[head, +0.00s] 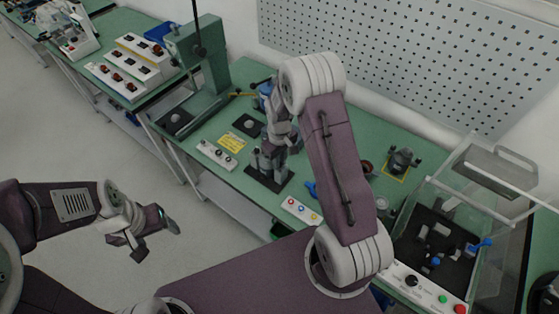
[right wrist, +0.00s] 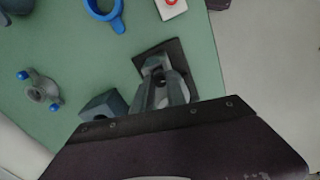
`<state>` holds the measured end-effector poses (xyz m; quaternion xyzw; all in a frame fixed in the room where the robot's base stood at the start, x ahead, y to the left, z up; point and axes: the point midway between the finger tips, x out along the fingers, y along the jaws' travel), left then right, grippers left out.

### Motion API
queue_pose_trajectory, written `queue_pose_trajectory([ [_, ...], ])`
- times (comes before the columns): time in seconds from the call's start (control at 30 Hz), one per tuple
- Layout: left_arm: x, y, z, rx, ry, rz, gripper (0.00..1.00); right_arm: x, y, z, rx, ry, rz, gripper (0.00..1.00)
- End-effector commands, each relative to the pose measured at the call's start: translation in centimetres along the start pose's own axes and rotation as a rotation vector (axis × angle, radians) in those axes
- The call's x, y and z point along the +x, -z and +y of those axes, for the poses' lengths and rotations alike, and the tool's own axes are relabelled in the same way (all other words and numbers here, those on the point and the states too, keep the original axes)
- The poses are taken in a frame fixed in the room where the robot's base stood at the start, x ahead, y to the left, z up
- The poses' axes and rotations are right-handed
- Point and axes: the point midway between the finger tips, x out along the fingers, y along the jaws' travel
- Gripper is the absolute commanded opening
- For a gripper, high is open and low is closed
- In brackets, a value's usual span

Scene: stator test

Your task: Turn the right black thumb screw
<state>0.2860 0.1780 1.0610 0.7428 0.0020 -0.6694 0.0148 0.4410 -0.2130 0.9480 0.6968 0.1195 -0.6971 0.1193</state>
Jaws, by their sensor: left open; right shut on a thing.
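My right gripper (head: 268,152) reaches down over the dark fixture on a black base plate (head: 281,181) near the middle of the green table. In the right wrist view its grey fingers (right wrist: 165,88) are closed over the fixture above the black plate (right wrist: 143,62). The right black thumb screw is mostly hidden by the fingers, and its turn angle cannot be made out. My left gripper (head: 143,238) is open and empty, off the table over the floor at the left.
A white box with coloured buttons (head: 300,209) and a blue ring-handled part (right wrist: 104,8) lie near the fixture. A green press (head: 200,50) stands to the left. A clear-covered case (head: 430,250) stands to the right. A yellow label (head: 232,142) lies flat behind.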

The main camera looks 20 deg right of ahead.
Motion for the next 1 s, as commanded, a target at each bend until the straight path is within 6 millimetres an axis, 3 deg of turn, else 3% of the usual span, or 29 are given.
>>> queue_pose_trajectory([
  [0.6,-0.48,0.05,0.01,0.0,0.0,0.0,0.71,-0.09,0.11,0.04,0.548,0.0,0.004,0.0],
  [1.0,-0.59,0.06,0.01,0.0,0.0,0.0,0.71,-0.07,0.12,0.04,0.748,0.0,0.004,0.0],
])
